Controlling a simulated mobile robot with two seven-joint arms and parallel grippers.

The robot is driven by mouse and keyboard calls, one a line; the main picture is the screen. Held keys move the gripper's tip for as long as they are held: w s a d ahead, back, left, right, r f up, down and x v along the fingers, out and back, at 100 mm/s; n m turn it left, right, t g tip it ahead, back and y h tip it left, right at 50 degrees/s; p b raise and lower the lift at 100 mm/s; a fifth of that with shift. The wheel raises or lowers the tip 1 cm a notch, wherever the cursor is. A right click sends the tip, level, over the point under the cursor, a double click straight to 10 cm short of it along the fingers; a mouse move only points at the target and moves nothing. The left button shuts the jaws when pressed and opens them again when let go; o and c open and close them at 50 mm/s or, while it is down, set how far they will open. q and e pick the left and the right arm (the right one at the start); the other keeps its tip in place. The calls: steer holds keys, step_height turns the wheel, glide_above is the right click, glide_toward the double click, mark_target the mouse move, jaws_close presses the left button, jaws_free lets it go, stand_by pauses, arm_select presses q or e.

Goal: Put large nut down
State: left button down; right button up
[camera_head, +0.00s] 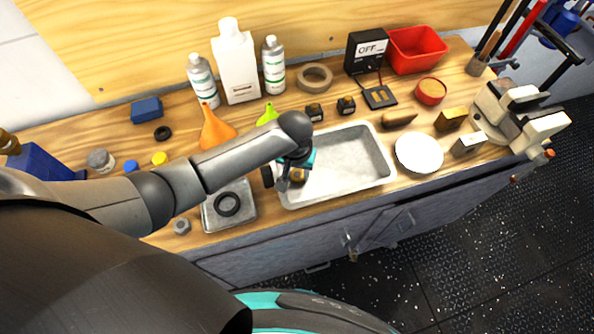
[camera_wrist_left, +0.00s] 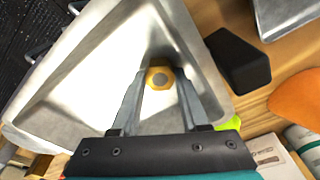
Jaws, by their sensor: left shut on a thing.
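The large nut is a brass-coloured hexagonal piece with a grey centre, seen in the left wrist view (camera_wrist_left: 160,78) between my fingertips. In the head view the nut (camera_head: 299,176) shows only as a small yellow patch under my left gripper (camera_head: 291,180). My left gripper is shut on the nut, over the left part of a shallow metal tray (camera_head: 372,140). It also shows in the left wrist view (camera_wrist_left: 158,85), pointing into the tray. I cannot tell whether the nut touches the tray bottom. My right gripper is not in view.
A smaller metal tray (camera_head: 245,220) with a black ring stands left of the large one, near a grey nut (camera_head: 182,227). A black block (camera_wrist_left: 238,60) sits beside the large tray. A white plate (camera_head: 419,153) is to its right. Bottles and an orange funnel (camera_head: 214,128) stand behind.

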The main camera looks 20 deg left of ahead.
mark_target(296, 180)
arm_select(q)
steer(key=shift+f, duration=0.1)
steer(key=c, duration=0.7)
jaws_free()
steer(key=r+p, duration=0.1)
steer(key=r, duration=0.3)
steer(key=s+r+p, duration=0.1)
steer(key=r, duration=0.7)
steer(key=shift+s+r+p, duration=0.1)
steer(key=shift+s+p, duration=0.1)
steer(key=shift+p, duration=0.2)
